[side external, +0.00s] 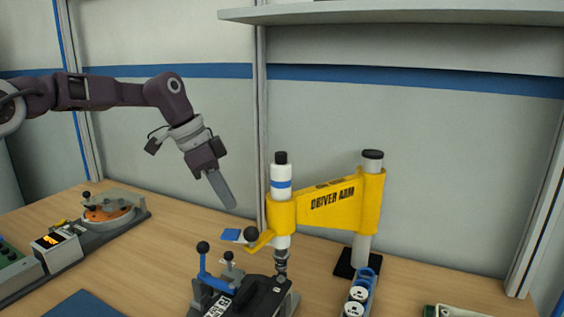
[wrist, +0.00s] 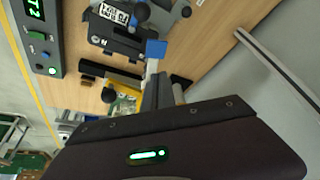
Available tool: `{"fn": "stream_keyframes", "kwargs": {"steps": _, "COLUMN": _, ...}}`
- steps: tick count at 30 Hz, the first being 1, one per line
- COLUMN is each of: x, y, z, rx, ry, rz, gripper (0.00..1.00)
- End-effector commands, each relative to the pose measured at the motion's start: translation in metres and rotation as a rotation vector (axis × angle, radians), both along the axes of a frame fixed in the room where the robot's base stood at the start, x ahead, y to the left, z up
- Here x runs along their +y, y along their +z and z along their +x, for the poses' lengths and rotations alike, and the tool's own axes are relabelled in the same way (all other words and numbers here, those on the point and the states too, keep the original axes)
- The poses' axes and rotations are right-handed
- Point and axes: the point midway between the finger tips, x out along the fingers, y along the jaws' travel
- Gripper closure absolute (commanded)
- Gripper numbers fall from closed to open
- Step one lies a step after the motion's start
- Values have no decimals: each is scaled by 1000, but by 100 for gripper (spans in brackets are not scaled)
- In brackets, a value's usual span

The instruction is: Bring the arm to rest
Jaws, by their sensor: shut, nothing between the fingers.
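My gripper (side external: 229,203) hangs in the air above the bench, left of the yellow driver arm (side external: 343,203). Its grey fingers point down and slightly right, and they are together with nothing held. In the wrist view the fingers (wrist: 152,72) show above the dark gripper housing. The driver arm stands on a post, with a white and blue driver (side external: 281,190) upright at its left end. Below is a black fixture (side external: 250,297) with a blue-handled clamp (side external: 207,270). My gripper appears apart from all of these.
A small blue piece (side external: 231,235) shows beside the driver's black knob. A rail with white round parts (side external: 357,293) lies at the front. A shelf (side external: 400,14) hangs above.

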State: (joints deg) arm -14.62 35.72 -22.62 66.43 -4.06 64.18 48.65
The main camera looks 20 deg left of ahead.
Motion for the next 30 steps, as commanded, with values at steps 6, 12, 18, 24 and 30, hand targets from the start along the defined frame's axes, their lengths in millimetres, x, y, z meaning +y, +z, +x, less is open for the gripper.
{"fn": "stream_keyframes", "kwargs": {"steps": 6, "x": 0, "y": 0, "z": 0, "rx": 0, "ry": 0, "rz": 0, "gripper": 100}}
{"fn": "stream_keyframes", "kwargs": {"steps": 12, "x": 0, "y": 2, "z": -2, "rx": 0, "ry": 3, "rz": 3, "gripper": 100}}
{"fn": "stream_keyframes", "kwargs": {"steps": 18, "x": -2, "y": 43, "z": -88, "rx": -10, "ry": 167, "rz": 104, "gripper": 100}}
{"fn": "stream_keyframes", "kwargs": {"steps": 24, "x": 23, "y": 56, "z": -240, "rx": -62, "ry": 535, "rz": 119, "gripper": 100}}
{"fn": "stream_keyframes", "kwargs": {"steps": 30, "x": 42, "y": 18, "z": -343, "rx": -89, "ry": 799, "rz": 4, "gripper": 100}}
